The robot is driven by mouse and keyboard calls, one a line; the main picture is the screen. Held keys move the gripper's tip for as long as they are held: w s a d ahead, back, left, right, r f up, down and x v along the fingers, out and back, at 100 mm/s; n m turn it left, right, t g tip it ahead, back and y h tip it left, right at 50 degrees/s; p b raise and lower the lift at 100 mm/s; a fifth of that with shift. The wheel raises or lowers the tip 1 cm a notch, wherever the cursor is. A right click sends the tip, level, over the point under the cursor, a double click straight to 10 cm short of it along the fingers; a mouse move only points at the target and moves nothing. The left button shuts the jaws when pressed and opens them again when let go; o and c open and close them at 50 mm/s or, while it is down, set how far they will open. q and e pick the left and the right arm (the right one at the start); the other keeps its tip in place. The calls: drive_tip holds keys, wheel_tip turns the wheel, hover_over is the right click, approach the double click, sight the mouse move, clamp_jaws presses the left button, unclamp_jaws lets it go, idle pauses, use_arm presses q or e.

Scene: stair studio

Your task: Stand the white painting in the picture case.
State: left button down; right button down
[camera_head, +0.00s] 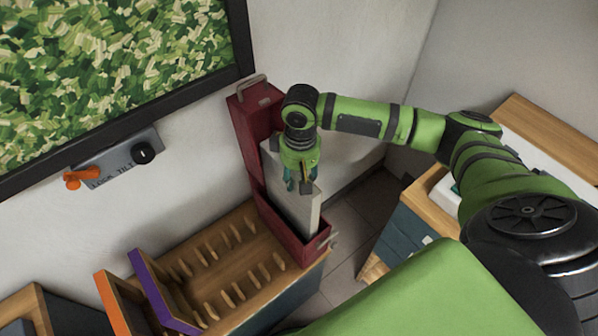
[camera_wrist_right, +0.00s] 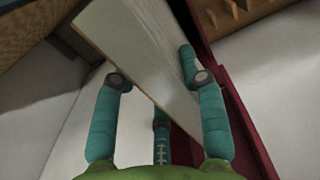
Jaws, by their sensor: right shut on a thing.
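The white painting (camera_head: 303,213) is a pale flat panel standing on edge, its lower end within the walls of the open dark red picture case (camera_head: 318,243). I cannot tell whether its lower edge rests on the case floor. My right gripper (camera_head: 302,184) is shut on the painting's upper edge from above. In the right wrist view, the teal fingers (camera_wrist_right: 160,82) are on both sides of the painting (camera_wrist_right: 138,45), and the red case wall (camera_wrist_right: 237,112) runs beside it. My left gripper is not in view.
A wooden rack (camera_head: 205,275) with several pegs holds a purple-edged panel (camera_head: 150,282) and an orange-edged panel (camera_head: 108,293) left of the case. A large green picture (camera_head: 110,70) and a grey plate with a knob (camera_head: 120,160) are on the wall. A blue-fronted cabinet (camera_head: 408,238) stands right.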

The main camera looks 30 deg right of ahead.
drive_tip(key=shift+f+b, duration=1.6)
drive_tip(key=shift+f, duration=2.9)
drive_tip(key=c, duration=0.6)
unclamp_jaws()
drive_tip(key=shift+c, duration=0.2)
